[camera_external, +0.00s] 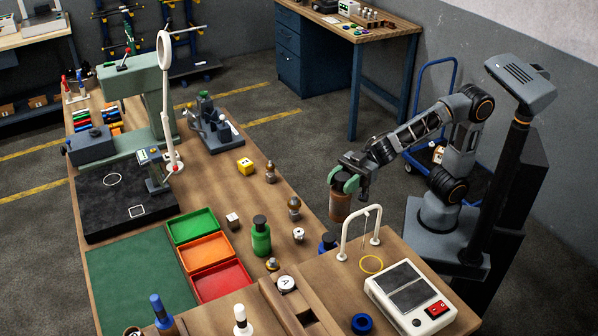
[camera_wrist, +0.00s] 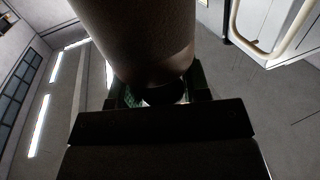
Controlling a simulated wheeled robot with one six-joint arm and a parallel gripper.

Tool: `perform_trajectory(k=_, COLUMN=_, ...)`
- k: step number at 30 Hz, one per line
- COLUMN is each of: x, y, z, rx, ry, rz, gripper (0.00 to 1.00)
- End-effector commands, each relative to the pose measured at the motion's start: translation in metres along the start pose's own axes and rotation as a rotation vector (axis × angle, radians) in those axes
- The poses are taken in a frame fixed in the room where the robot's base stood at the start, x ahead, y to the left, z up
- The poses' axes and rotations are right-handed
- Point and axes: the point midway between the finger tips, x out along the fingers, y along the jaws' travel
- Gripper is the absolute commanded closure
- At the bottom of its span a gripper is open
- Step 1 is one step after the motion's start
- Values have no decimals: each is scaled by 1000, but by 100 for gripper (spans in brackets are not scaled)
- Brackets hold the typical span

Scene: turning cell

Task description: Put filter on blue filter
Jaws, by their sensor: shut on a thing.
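My gripper (camera_external: 345,182) is shut on a brown cylinder, which I take to be the filter (camera_external: 340,208). It holds the filter roughly upright in the air, near the right edge of the wooden bench. In the wrist view, the filter (camera_wrist: 140,40) fills the upper middle, and my gripper (camera_wrist: 160,93) closes on its narrow dark end. A blue piece with a dark top (camera_external: 327,243), possibly the blue filter, stands below the held filter at the bench edge. Its lower part is hidden. The two are apart.
A green dark-capped bottle (camera_external: 260,237), a brown knob (camera_external: 294,205) and a white cube (camera_external: 233,220) stand on the bench. A white arched handle (camera_external: 346,226) rises close to the held filter. A blue ring (camera_external: 362,324) lies near the scale (camera_external: 410,296).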

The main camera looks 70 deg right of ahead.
Motion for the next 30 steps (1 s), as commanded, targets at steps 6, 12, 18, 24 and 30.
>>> perform_trajectory(k=6, x=19, y=7, z=23, rx=0, ry=2, rz=-1, gripper=100)
perform_trajectory(k=12, x=25, y=9, z=31, rx=0, ry=2, rz=0, gripper=100)
perform_trajectory(k=18, x=28, y=10, z=56, rx=1, ry=1, rz=-1, gripper=100)
perform_trajectory(k=24, x=27, y=10, z=64, rx=-1, ry=3, rz=0, gripper=100)
perform_trajectory(k=30, x=27, y=10, z=64, rx=-1, ry=3, rz=0, gripper=100)
